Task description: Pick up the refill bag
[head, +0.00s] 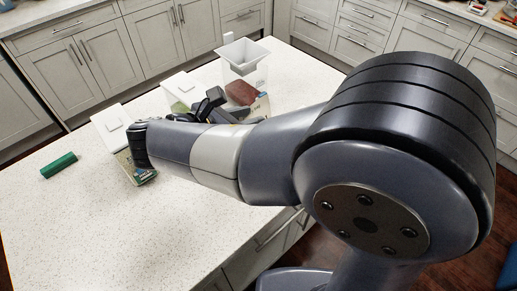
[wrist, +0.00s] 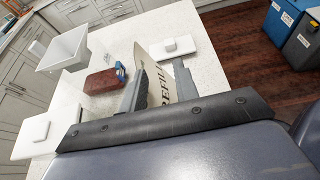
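The refill bag (wrist: 160,78) is a beige bag with dark "REFILL" lettering. In the wrist view it stands tilted between the two fingers of my gripper (wrist: 158,88). The fingers are apart, one on each side of the bag; I cannot tell whether either touches it. The bag's lower part is hidden behind the gripper body. In the head view my gripper (head: 212,104) is over the counter beside the clear containers, partly hidden by my arm. The bag is hard to make out there.
A white hopper (head: 243,56) tops a clear container, with a reddish-brown block (wrist: 102,82) near it. A green block (head: 59,165) lies at the counter's left. A printed packet (head: 135,170) lies by my arm. Blue (wrist: 285,18) and grey (wrist: 303,45) bins stand on the floor.

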